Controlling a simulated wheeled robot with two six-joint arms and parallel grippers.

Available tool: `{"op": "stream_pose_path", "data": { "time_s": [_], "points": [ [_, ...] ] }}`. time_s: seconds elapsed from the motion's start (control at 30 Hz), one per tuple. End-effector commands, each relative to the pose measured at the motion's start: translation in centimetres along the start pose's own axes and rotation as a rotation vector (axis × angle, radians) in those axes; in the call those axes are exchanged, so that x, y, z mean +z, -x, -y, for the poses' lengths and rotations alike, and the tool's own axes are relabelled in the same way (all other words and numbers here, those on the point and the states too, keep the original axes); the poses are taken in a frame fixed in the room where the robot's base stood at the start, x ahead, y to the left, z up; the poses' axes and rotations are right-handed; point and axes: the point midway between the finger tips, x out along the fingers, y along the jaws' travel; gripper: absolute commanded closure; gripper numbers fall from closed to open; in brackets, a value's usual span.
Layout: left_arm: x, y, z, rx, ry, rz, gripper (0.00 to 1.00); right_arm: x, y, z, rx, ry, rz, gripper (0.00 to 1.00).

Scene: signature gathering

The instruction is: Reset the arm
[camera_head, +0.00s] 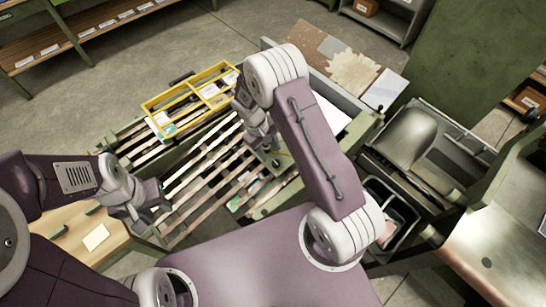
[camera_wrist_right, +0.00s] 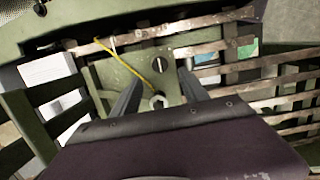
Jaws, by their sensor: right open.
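My right arm reaches over the slatted green rack (camera_head: 205,175), and its gripper (camera_head: 268,155) hangs low above the rack's right part. In the right wrist view the right gripper (camera_wrist_right: 160,88) has its two dark fingers apart, with nothing between them that I can see gripped. A green plate (camera_wrist_right: 135,72) with a dark round knob and a yellow cord (camera_wrist_right: 130,62) lies beyond the fingers. My left gripper (camera_head: 150,200) is at the left edge of the rack, above the slats. It is small in the head view, and its finger gap is unclear.
A yellow divided frame (camera_head: 195,95) sits on the rack's far side. A wooden surface with a paper (camera_head: 96,237) is at the left. A grey metal seat (camera_head: 408,137) and a dark bin (camera_head: 385,215) stand at the right. Open floor lies behind the rack.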

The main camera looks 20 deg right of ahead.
Motion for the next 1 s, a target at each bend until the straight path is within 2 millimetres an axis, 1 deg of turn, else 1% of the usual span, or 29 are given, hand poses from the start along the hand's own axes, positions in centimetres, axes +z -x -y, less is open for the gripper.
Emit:
{"op": "stream_pose_path", "data": {
  "time_s": [0.03, 0.1, 0.2, 0.67, 0.73, 0.77, 0.8, 0.83, 0.87, 0.9, 0.97, 1.0],
  "points": [
    [0.0, -0.1, 0.0, 0.0, 0.0, 0.0, 0.64, -0.1, 0.8, 0.0, 0.001, 0.0, -0.002, 0.48],
    [0.0, -0.1, 0.0, 0.0, 0.0, 0.0, 0.64, 0.0, 1.4, 0.0, 0.001, 0.001, 0.0, 0.48],
    [0.0, -0.1, 0.0, 0.0, 0.0, 0.0, 0.64, 0.0, 1.9, 0.0, 0.0, 0.001, 0.0, 0.48],
    [0.0, -0.1, 0.0, 0.0, 0.0, 0.0, 0.64, 0.0, 1.9, 0.0, 0.0, 0.001, 0.001, 0.48],
    [0.0, -0.1, 0.0, 0.0, 0.0, 0.0, 0.64, -0.2, 2.3, -0.4, 0.001, -0.01, -0.011, 0.48],
    [0.0, -0.1, 0.0, 0.0, 0.0, 0.0, 0.64, -0.5, 3.0, -0.8, 0.003, -0.017, -0.027, 0.48],
    [0.0, 0.0, 0.0, 0.0, 0.0, 0.0, 0.64, -1.0, 4.5, -1.5, 0.008, -0.032, -0.061, 0.48],
    [0.0, 0.0, 0.0, 0.0, 0.0, 0.0, 0.64, -1.1, 5.9, -2.2, 0.012, -0.047, -0.089, 0.48],
    [0.0, 0.0, 0.0, 0.0, 0.0, 0.0, 0.64, -0.7, 7.4, -2.8, 0.013, -0.065, -0.111, 0.48],
    [0.0, 0.0, 0.0, 0.0, 0.0, 0.0, 0.64, 0.3, 9.3, -3.2, 0.005, -0.095, -0.138, 0.48],
    [0.0, -0.1, 0.0, 0.0, 0.0, 0.0, 0.64, 2.6, 11.6, -3.4, -0.018, -0.145, -0.174, 0.48],
    [0.0, -0.1, 0.0, 0.0, 0.0, 0.0, 0.64, 4.4, 12.8, -3.2, -0.038, -0.178, -0.198, 0.48]
  ]
}}
